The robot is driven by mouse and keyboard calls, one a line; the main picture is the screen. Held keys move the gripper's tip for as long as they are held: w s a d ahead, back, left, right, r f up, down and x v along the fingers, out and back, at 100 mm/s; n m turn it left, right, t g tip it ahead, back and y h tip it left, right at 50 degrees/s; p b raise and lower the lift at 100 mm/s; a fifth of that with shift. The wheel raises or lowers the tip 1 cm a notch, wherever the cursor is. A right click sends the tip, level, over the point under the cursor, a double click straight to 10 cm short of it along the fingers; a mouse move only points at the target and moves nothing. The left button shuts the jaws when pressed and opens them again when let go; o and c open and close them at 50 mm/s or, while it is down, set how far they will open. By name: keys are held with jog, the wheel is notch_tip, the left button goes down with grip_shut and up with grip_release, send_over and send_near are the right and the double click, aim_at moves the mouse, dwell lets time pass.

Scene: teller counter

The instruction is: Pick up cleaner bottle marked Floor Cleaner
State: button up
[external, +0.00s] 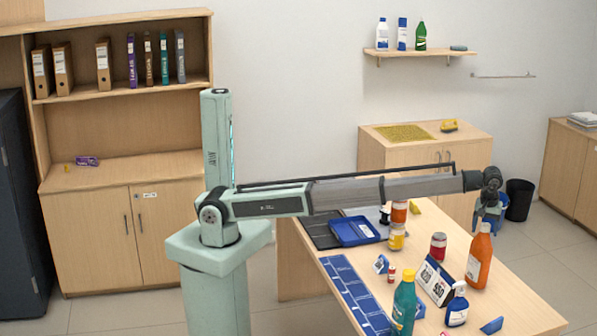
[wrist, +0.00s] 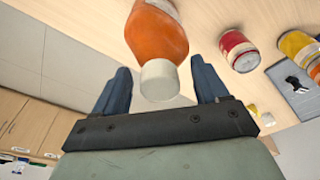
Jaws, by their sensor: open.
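An orange bottle (external: 480,258) with a pale label stands upright on the desk, toward its right edge. In the wrist view the orange bottle (wrist: 158,35) points its white cap toward the space between my two blue fingers. My gripper (external: 487,218) is just above this bottle; in the wrist view my gripper (wrist: 161,80) is open, with nothing clamped. No label is readable as Floor Cleaner.
A blue tray (external: 354,231) lies farther back. More bottles, including a green one (external: 421,36), stand on the wall shelf (external: 420,53).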

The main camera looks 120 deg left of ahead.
grip_shut()
dwell(0.6)
dwell(0.3)
